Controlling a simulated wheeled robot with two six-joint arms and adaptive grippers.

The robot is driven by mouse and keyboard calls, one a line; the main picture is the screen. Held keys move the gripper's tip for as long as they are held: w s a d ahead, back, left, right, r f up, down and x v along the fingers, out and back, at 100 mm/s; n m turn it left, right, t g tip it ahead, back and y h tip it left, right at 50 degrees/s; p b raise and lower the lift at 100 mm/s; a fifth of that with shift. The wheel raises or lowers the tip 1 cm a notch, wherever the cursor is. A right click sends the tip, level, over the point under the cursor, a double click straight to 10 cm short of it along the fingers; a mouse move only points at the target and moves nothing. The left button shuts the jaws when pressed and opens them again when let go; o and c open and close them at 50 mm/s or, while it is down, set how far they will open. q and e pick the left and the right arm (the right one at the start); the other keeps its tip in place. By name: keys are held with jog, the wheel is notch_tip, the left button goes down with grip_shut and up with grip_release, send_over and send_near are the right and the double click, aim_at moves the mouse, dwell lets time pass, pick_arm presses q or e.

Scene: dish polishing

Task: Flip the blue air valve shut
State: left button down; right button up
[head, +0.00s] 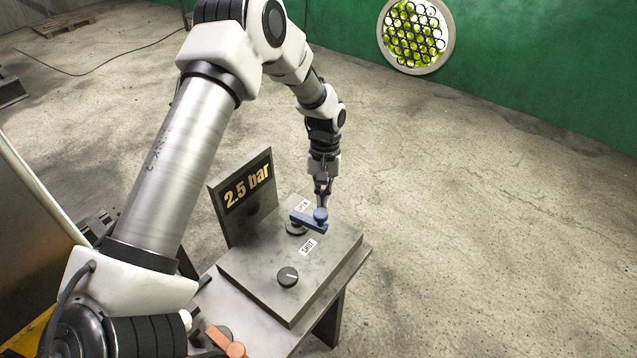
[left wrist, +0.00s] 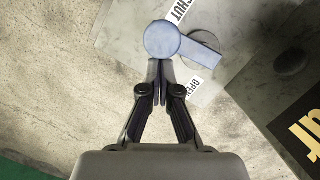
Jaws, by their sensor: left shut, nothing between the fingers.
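The blue air valve (head: 308,222) is a flat lever with a round knob at its outer end, on top of a grey metal box. It points out from its dark round pivot, between the OPEN label (head: 302,205) and the SHUT label (head: 307,247). My left gripper (head: 321,200) points down at the knob, shut and empty. In the left wrist view its tips (left wrist: 160,65) are together at the knob's edge, on the OPEN side; I cannot tell whether they touch it. The blue lever (left wrist: 203,51) also shows there. My right gripper is not in view.
A dark plate reading 2.5 bar (head: 247,192) stands up at the back of the box. A black dial (head: 288,276) sits nearer on the box top. An orange handle (head: 226,341) lies low at the front. The floor to the right is clear.

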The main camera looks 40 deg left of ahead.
pick_arm(q)
jog(key=shift+s+d+m, duration=0.25)
jog(key=shift+s+m, duration=0.15)
jog(key=shift+m, duration=0.3)
